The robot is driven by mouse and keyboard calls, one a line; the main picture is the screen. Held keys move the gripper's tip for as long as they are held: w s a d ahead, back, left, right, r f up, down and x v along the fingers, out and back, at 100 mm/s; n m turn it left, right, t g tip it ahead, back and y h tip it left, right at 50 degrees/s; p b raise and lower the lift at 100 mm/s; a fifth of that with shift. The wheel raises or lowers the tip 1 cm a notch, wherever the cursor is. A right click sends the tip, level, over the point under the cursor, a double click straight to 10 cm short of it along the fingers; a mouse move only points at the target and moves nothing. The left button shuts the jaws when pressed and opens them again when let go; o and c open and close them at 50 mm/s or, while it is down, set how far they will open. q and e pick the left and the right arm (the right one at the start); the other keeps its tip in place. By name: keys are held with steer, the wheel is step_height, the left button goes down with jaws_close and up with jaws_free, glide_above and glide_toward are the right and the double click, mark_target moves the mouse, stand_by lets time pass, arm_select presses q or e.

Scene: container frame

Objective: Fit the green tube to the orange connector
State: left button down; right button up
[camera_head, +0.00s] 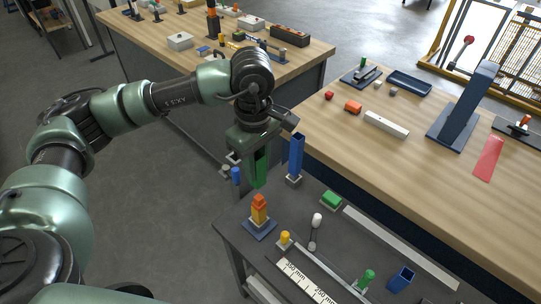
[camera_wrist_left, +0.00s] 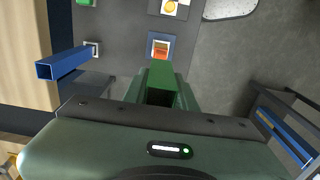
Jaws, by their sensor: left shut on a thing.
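My left gripper (camera_head: 257,152) is shut on the green tube (camera_head: 259,172), which hangs upright below it. The orange connector (camera_head: 259,205) stands on a dark blue base plate (camera_head: 262,229) on the dark grey table, below the tube's lower end. The tube and the connector look apart in the head view. In the left wrist view the green tube (camera_wrist_left: 160,74) extends from my gripper, and the orange connector (camera_wrist_left: 161,47) shows just beyond it. The tube's far end hides part of the connector there. My right gripper is not in view.
A tall blue tube (camera_head: 296,154) stands close to the right of the green tube. A yellow-topped piece (camera_head: 284,238), a white-topped stick (camera_head: 317,220), a green block (camera_head: 331,200) and a blue open box (camera_head: 401,279) are on the grey table. A wooden table (camera_head: 420,158) lies behind.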

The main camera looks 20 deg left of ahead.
mark_target(259, 197)
arm_select(q)
steer(key=shift+f+b, duration=0.5)
steer(key=shift+f, duration=0.75)
steer(key=shift+f+b, duration=0.3)
steer(key=shift+f, duration=0.55)
steer(key=shift+f+b, duration=0.65)
steer(key=shift+b, duration=0.2)
steer(key=shift+r+b, duration=0.1)
steer(key=shift+b, duration=0.65)
steer(key=shift+f+b, duration=1.7)
steer(key=shift+b, duration=0.3)
steer(key=c, duration=1.1)
jaws_free()
steer(key=shift+o, duration=0.2)
